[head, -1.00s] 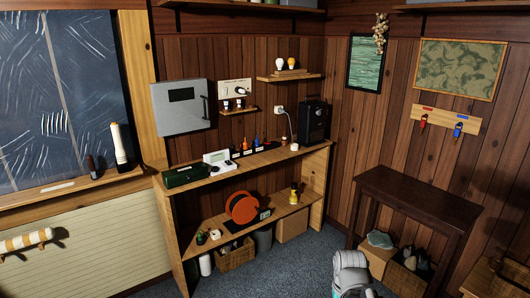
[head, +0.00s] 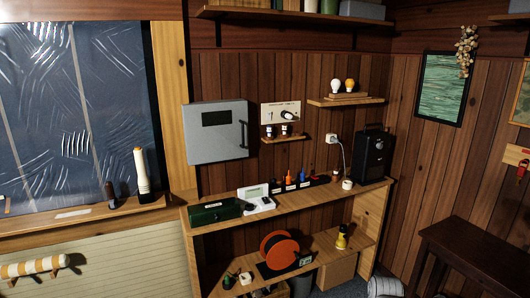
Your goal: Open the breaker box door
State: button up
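The breaker box (head: 215,132) is a grey metal box on the wood-paneled wall, above the left end of the wooden workbench. Its door is closed, with a dark window (head: 216,118) near the top and a dark vertical handle (head: 243,135) on the right side. My gripper's fingers are not visible in the head view.
The workbench (head: 345,199) holds a green case (head: 215,211), a white device (head: 254,194), small colored tools and a black box (head: 371,156). A shelf with bulbs (head: 346,101) is right of the breaker box. A dark table (head: 480,245) stands at right.

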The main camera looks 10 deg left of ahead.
aim_at(214, 131)
jog(key=u, duration=0.2)
jog(key=i, duration=0.9)
jog(key=u, duration=0.65)
jog(key=i, duration=1)
jog(key=u, duration=0.3)
jog(key=k, duration=0.9)
jog(key=u, duration=0.15)
jog(key=i, duration=0.3)
jog(key=z, duration=0.05)
